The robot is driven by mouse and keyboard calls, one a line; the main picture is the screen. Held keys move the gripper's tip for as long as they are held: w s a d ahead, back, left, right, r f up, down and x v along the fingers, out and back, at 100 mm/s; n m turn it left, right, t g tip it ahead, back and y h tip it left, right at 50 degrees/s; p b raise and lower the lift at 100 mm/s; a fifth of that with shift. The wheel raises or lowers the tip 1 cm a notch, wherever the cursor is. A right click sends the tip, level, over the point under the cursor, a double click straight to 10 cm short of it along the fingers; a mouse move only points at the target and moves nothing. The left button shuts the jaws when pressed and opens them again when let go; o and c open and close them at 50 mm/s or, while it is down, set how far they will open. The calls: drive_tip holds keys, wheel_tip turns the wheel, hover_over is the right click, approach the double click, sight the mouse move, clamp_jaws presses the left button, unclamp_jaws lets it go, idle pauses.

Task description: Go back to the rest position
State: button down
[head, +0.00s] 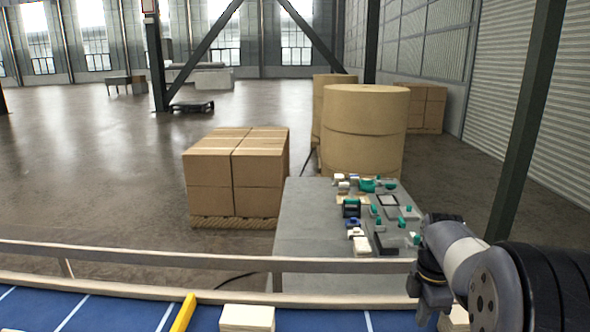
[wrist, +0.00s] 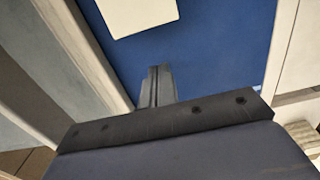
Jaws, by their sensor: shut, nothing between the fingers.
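My gripper (head: 428,312) is at the lower right of the head view, pointing down over the blue surface (head: 340,321). In the wrist view my gripper (wrist: 159,72) has its two fingers together, with nothing between them. A cream block (head: 247,318) lies on the blue surface to the left of my gripper. In the wrist view a pale block (wrist: 138,12) lies on the blue surface just beyond the fingertips, apart from them. Another pale block (head: 458,318) is partly hidden by my arm.
A pale rail (head: 180,258) runs along the far side of the blue surface. A yellow bar (head: 183,313) stands out at the left. Beyond are a grey table (head: 305,220) with several small parts, stacked cartons (head: 235,170), large kraft rolls (head: 362,130) and a dark post (head: 525,120).

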sight(438, 321)
wheel_tip(438, 321, down, 2)
drive_tip(key=d, duration=0.4)
drive_tip(key=shift+s+f, duration=0.15)
drive_tip(key=shift+f, duration=0.05)
drive_tip(key=a+b, duration=0.1)
drive_tip(key=a, duration=1)
drive_tip(key=w+a+b, duration=0.1)
drive_tip(key=a+b, duration=0.1)
drive_tip(key=a, duration=0.9)
drive_tip(key=a+b, duration=0.2)
drive_tip(key=a, duration=0.9)
drive_tip(key=shift+w, duration=0.2)
wheel_tip(438, 321, up, 8)
drive_tip(key=shift+d, duration=0.15)
drive_tip(key=shift+r, duration=0.2)
